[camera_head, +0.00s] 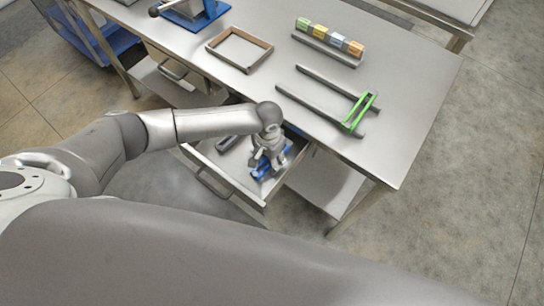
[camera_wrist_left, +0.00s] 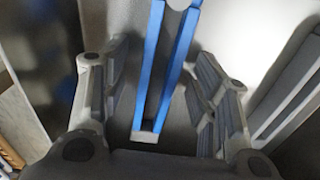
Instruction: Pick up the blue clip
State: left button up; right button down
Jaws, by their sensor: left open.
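The blue clip (camera_head: 262,172) lies in the open drawer (camera_head: 240,184) below the table's front edge. In the left wrist view the blue clip (camera_wrist_left: 147,70) shows as two long blue arms joined by a pale block at the lower end. My left gripper (camera_head: 264,168) is over the drawer and partly hides the clip in the head view. Its fingers (camera_wrist_left: 160,95) are open, one on each side of the clip, with gaps between them and the blue arms. My right gripper is in neither view.
A dark grey object (camera_head: 227,143) lies in the drawer, left of my gripper. On the table (camera_head: 400,150) are a brown frame (camera_head: 262,68), a rail with several coloured blocks (camera_head: 328,57), grey rails with a green piece (camera_head: 359,112), and a blue-based device (camera_head: 205,17).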

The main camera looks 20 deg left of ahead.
pick_arm(q)
jog(key=c, duration=1.1)
jog(key=shift+r, duration=0.1)
jog(key=shift+r, duration=0.1)
